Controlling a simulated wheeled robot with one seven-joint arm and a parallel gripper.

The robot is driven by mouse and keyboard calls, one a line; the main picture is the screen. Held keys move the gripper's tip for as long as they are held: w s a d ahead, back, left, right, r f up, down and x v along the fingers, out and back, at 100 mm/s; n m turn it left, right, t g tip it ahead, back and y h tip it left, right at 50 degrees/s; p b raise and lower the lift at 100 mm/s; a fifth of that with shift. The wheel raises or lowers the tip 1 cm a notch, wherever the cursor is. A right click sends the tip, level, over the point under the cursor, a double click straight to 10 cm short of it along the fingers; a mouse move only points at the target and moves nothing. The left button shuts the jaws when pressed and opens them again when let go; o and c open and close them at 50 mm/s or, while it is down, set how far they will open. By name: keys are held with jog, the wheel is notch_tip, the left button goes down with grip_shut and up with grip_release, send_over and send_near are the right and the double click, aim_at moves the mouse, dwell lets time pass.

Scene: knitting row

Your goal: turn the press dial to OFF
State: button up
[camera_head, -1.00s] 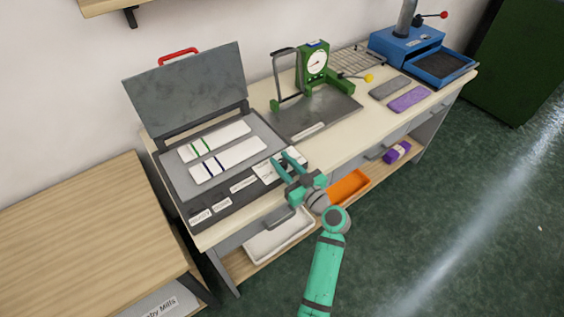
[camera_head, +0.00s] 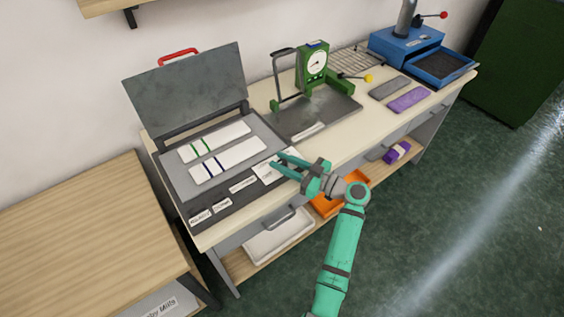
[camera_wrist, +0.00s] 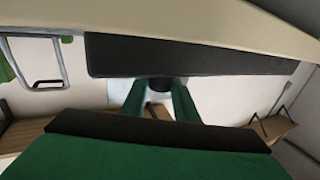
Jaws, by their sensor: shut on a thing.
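The press (camera_head: 172,178) stands open at the left of the bench, its grey lid raised and two white knitted strips on its bed. A white dial plate (camera_head: 266,173) with markings too small to read is at the press's front right corner. My gripper (camera_head: 276,159) is at this plate, its fingers pointing left. In the wrist view, the dark round dial knob (camera_wrist: 160,84) sits between my gripper's green fingers (camera_wrist: 158,92), which are shut on it. In the head view the fingers hide the knob, and I cannot tell which mark it points to.
A green gauge stand (camera_head: 312,64) stands on a grey plate right of the press. A blue machine (camera_head: 404,45) is at the far right. Orange (camera_head: 325,206) and white (camera_head: 278,240) trays lie on the shelf below. Floor at the front right is clear.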

jog(key=shift+a+f, duration=0.1)
jog(key=o, duration=1.1)
jog(key=shift+c, duration=0.2)
jog(key=v, duration=1.1)
jog(key=shift+f, duration=0.1)
